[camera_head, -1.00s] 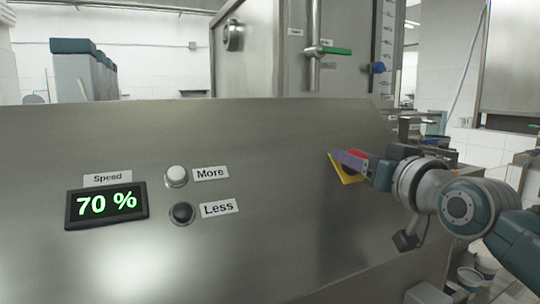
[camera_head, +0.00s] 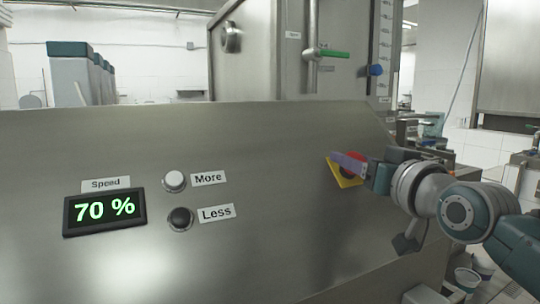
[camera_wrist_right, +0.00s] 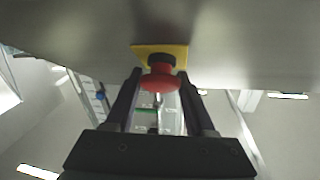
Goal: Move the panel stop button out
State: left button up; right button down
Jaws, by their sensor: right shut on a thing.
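The panel stop button (camera_head: 352,158) is a red knob on a yellow square plate (camera_head: 345,176) at the right part of the steel panel. In the right wrist view the red button (camera_wrist_right: 160,78) sits between my right gripper's two dark fingers (camera_wrist_right: 163,80), with the yellow plate (camera_wrist_right: 142,50) behind it. My right gripper (camera_head: 350,163) comes in from the right and is shut on the button, hiding part of it in the head view. Whether the button is pressed in or out I cannot tell. My left gripper is not in view.
The steel panel (camera_head: 250,240) also carries a speed display (camera_head: 104,210) reading 70 %, a white More button (camera_head: 174,181) and a black Less button (camera_head: 180,219). A green-handled lever (camera_head: 333,53) stands behind the panel.

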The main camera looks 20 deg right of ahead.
jog(key=shift+s+r+p, duration=0.2)
jog(key=shift+r+p, duration=0.1)
jog(key=shift+r, duration=0.15)
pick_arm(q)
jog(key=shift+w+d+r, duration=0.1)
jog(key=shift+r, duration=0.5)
pick_arm(e)
jog(key=shift+c, duration=1.2)
grip_release()
jog(key=shift+s+f, duration=0.1)
jog(key=shift+f, duration=0.05)
jog(key=shift+s, duration=0.1)
jog(key=shift+s, duration=0.35)
jog(key=s, duration=0.9)
jog(key=shift+a, duration=0.4)
